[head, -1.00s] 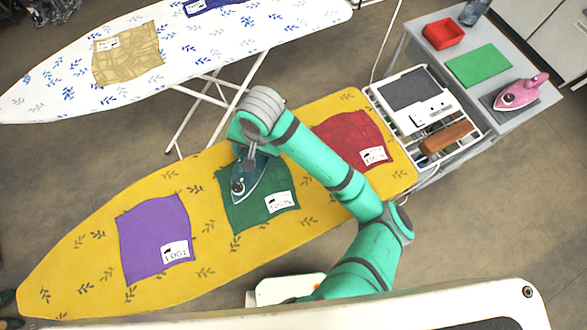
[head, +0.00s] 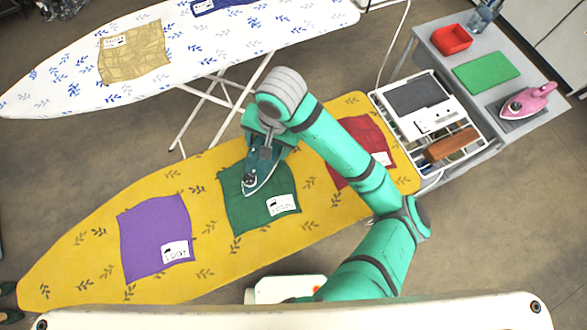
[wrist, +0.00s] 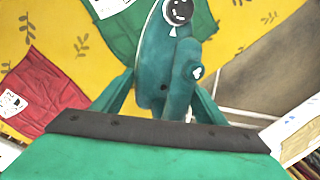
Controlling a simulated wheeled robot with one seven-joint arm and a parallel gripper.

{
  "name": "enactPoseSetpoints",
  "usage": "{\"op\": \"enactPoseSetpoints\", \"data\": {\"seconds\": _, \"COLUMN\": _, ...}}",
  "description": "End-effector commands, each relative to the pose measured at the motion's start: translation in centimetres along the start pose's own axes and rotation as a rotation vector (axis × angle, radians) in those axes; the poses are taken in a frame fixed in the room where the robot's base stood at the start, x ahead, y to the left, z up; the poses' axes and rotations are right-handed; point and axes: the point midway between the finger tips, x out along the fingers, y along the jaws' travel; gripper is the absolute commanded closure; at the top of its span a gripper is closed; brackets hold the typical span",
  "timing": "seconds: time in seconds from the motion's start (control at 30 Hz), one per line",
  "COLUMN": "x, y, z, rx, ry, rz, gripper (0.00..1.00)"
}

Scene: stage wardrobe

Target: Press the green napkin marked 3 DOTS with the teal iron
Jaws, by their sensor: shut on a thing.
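The teal iron (head: 262,168) is over the green napkin (head: 250,210) in the middle of the yellow ironing board (head: 85,262). The napkin has a white label (head: 281,205) at its lower right, too small to read surely. My gripper (head: 266,150) is shut on the iron's handle. In the wrist view the iron (wrist: 150,60) sits between my fingers, with the green napkin (wrist: 115,28) beyond it. I cannot tell whether the soleplate touches the cloth.
A purple napkin (head: 155,235) and a red napkin (head: 368,140), partly behind my arm, lie on the same board. A white board (head: 60,90) stands behind.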

Motion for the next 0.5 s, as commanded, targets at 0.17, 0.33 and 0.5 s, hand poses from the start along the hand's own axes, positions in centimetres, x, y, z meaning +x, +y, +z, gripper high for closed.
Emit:
{"op": "enactPoseSetpoints", "data": {"seconds": 0.17, "x": -1.2, "y": -0.2, "z": -0.1, "rx": -0.001, "ry": 0.002, "rz": 0.0, "gripper": 0.88}}
{"op": "enactPoseSetpoints", "data": {"seconds": 0.33, "x": -2.3, "y": -0.4, "z": -0.1, "rx": 0.0, "ry": 0.002, "rz": 0.0, "gripper": 0.88}}
{"op": "enactPoseSetpoints", "data": {"seconds": 0.5, "x": -3.4, "y": -0.6, "z": -0.1, "rx": 0.001, "ry": 0.003, "rz": 0.0, "gripper": 0.88}}
